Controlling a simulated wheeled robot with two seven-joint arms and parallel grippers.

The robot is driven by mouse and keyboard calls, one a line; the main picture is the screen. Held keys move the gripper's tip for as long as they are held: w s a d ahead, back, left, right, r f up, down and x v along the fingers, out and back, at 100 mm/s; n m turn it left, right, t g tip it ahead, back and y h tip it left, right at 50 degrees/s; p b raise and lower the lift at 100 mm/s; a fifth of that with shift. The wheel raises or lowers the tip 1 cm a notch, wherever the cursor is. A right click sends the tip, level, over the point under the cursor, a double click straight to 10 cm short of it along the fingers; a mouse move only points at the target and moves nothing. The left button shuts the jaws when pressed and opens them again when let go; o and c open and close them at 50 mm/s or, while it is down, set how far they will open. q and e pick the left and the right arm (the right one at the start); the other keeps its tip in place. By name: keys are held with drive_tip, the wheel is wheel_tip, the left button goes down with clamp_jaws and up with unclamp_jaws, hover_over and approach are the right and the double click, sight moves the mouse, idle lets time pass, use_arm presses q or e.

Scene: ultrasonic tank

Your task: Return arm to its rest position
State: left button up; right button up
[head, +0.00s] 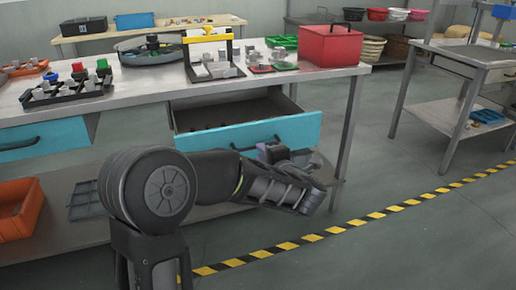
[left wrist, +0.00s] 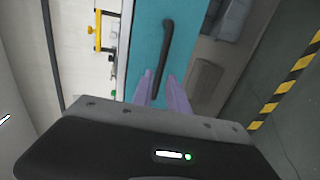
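My left arm reaches in from the lower left of the head view. My left gripper (head: 268,152) is at the front of the open blue drawer (head: 300,131), by the right end of its dark handle (head: 252,147). In the left wrist view two purple fingers of this gripper (left wrist: 160,76) stand apart, with the blue drawer front (left wrist: 145,35) beyond them. The dark handle (left wrist: 166,45) runs down into the gap between the fingers, with space at its sides. I cannot tell how deep the fingers reach. My right gripper is out of view.
The steel bench (head: 140,85) carries a red box (head: 330,46), a yellow-handled rack (head: 207,38) and a black tray of parts (head: 66,92). An orange bin (head: 20,208) is at lower left. The floor (head: 400,240) to the right is clear, crossed by yellow-black tape (head: 375,216).

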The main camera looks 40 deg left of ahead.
use_arm(q)
drive_tip(key=shift+v, duration=0.9)
